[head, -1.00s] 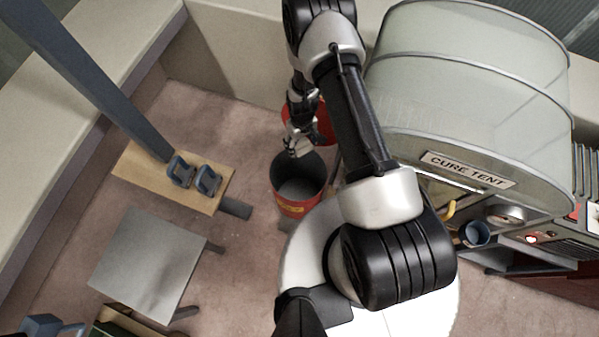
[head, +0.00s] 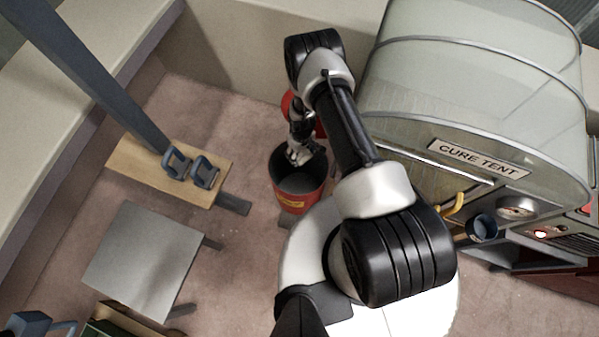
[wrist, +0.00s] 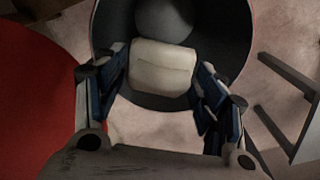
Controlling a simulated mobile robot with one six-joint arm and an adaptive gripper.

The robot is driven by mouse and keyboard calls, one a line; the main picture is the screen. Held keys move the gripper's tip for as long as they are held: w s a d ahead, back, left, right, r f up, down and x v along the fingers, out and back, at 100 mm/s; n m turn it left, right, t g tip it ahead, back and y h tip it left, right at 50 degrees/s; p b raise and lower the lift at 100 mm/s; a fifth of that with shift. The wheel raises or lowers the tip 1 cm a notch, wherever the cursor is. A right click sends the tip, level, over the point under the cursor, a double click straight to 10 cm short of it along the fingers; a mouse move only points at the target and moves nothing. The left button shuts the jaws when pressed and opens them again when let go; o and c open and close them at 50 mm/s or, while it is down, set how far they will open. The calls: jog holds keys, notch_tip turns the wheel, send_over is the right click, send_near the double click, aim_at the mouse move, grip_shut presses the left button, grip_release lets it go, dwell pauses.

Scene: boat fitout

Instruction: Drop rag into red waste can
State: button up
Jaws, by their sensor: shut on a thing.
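The red waste can (head: 291,203) stands on the floor left of my base, open at the top with a dark inside and a yellow label. My gripper (head: 298,158) is at the far part of its mouth in the head view. In the wrist view my gripper (wrist: 163,80) is shut on the folded, off-white rag (wrist: 163,62), held between its blue-padded fingers. Behind the rag the can's dark inside (wrist: 112,30) and a rounded grey surface in it show. The rag is small and partly hidden by the fingers in the head view.
A second red round thing (head: 289,104) stands just behind the can, partly hidden by my arm. The cure tent (head: 470,110) is on the right. A wooden bench (head: 140,172) with blue clamps and a grey table (head: 140,260) stand left. Floor between is clear.

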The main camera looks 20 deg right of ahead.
jog(key=shift+f, duration=0.1)
jog(key=o, duration=1.1)
jog(key=shift+c, duration=0.2)
notch_tip(320, 180, up, 12)
dwell(0.4)
